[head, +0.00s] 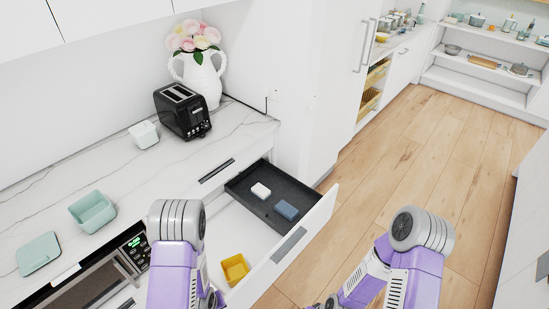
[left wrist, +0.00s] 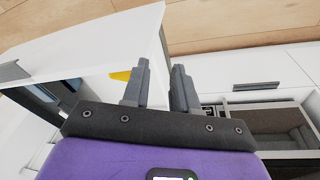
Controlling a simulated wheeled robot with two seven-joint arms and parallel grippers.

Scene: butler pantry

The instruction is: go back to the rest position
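My left gripper (left wrist: 160,83) shows in the left wrist view with its two dark fingers apart and nothing between them. It is near the open drawer's white front panel (left wrist: 125,38). In the head view my left arm (head: 175,250) is bent in front of the counter, and its gripper is hidden below it. My right arm (head: 415,265) is bent over the floor to the right of the drawer. Its gripper does not show.
A drawer (head: 325,208) stands pulled out between my arms, with a dark tray (head: 238,193), a white block (head: 261,190), a blue block (head: 286,210) and a yellow container (head: 235,269). The counter holds a toaster (head: 182,110) and a vase (head: 203,78). Wooden floor (head: 440,150) is clear at right.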

